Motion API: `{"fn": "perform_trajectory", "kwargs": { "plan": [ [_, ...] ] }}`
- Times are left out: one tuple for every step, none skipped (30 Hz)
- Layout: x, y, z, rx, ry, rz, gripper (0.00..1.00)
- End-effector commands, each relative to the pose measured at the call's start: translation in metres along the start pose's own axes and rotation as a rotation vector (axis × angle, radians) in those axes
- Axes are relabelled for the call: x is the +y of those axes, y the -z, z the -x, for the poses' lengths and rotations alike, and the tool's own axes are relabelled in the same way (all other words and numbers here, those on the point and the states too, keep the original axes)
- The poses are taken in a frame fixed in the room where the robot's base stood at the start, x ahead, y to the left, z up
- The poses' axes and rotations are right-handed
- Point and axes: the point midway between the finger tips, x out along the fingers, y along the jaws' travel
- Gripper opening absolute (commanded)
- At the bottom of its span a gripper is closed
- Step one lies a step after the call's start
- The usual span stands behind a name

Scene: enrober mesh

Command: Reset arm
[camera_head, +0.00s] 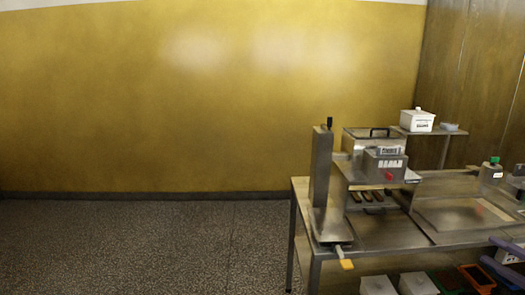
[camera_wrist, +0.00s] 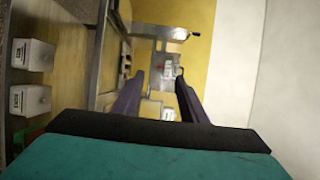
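My gripper (camera_wrist: 159,78) shows in the wrist view as two purple fingers with dark inner pads. The fingers are apart, and I see nothing held between them. The teal and black body at the bottom of that view is mine. In the head view, the purple fingers (camera_head: 503,257) reach in at the right edge, in front of the lower right part of the steel table. The rest of my arm is out of the head view.
A steel table (camera_head: 305,226) carries an enrober machine (camera_head: 385,165), a white lidded box (camera_head: 417,121) and a green-capped bottle (camera_head: 491,172). A yellow-handled tool (camera_head: 346,264) overhangs its front edge. White boxes (camera_head: 418,284) and coloured trays sit below. The floor at left is clear.

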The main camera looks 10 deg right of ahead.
Motion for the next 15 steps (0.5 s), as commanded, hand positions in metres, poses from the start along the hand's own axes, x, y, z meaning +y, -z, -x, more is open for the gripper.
{"fn": "perform_trajectory", "kwargs": {
  "plan": [
    [0.005,-0.002,-0.005,-0.007,-0.007,-0.005,0.39],
    [0.007,-0.002,-0.008,-0.010,-0.011,-0.008,0.39],
    [0.011,-0.003,-0.011,-0.013,-0.018,-0.011,0.39],
    [0.015,-0.004,-0.015,-0.017,-0.024,-0.015,0.39],
    [0.018,-0.004,-0.017,-0.020,-0.030,-0.018,0.39],
    [0.022,-0.006,-0.021,-0.025,-0.037,-0.022,0.39],
    [0.026,-0.006,-0.024,-0.028,-0.043,-0.025,0.39],
    [0.030,-0.007,-0.028,-0.032,-0.050,-0.029,0.39],
    [0.036,-0.009,-0.033,-0.038,-0.061,-0.035,0.39],
    [0.040,-0.010,-0.037,-0.042,-0.068,-0.039,0.39],
    [0.045,-0.011,-0.040,-0.046,-0.076,-0.043,0.39],
    [0.052,-0.014,-0.047,-0.054,-0.089,-0.048,0.39],
    [0.057,-0.016,-0.051,-0.060,-0.098,-0.053,0.39],
    [0.062,-0.017,-0.055,-0.065,-0.107,-0.057,0.39],
    [0.071,-0.021,-0.063,-0.075,-0.124,-0.065,0.39]
  ]
}}
